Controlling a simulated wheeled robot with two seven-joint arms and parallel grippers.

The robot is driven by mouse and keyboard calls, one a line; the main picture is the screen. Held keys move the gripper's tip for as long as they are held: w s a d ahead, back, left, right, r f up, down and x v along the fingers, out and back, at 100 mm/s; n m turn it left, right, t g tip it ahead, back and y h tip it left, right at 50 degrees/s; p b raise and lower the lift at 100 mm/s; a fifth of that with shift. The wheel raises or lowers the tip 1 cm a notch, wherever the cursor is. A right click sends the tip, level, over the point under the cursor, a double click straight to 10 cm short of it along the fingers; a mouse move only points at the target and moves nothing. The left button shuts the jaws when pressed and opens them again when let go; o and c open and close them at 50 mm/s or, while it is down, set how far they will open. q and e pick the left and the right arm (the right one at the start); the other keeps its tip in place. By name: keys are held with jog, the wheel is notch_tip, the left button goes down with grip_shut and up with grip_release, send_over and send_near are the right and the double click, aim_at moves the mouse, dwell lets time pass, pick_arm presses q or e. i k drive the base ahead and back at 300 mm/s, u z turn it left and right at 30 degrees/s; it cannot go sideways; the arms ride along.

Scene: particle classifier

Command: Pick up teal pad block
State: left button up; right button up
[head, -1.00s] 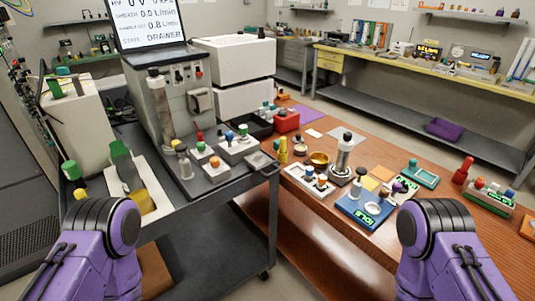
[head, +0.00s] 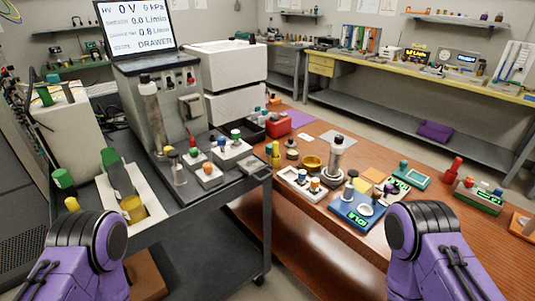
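A teal block (head: 412,175) with a paler top lies on the wooden table (head: 325,240), right of the middle in the head view. A small teal knob or cap stands at its far left corner. It looks like the teal pad block, and nothing covers it. Only purple links of my two arms show, at the lower left and lower right. Both grippers are out of the picture. My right arm's link is in front of the table's near right part, below the teal block and apart from it in the picture.
Close to the teal block are a green-display device (head: 397,187), a blue scale (head: 357,209) and a red bottle (head: 452,169). A metal cylinder (head: 336,155) stands left of it. A dark cart (head: 195,235) with instruments stands left of the table.

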aim_at(269, 148)
jog(key=u, duration=0.55)
jog(key=k, duration=1.25)
jog(key=z, duration=0.05)
jog(key=i, duration=0.5)
jog(key=z, duration=0.95)
jog(key=i, duration=0.85)
jog(key=u, duration=0.65)
jog(key=i, duration=0.6)
jog(key=u, duration=0.75)
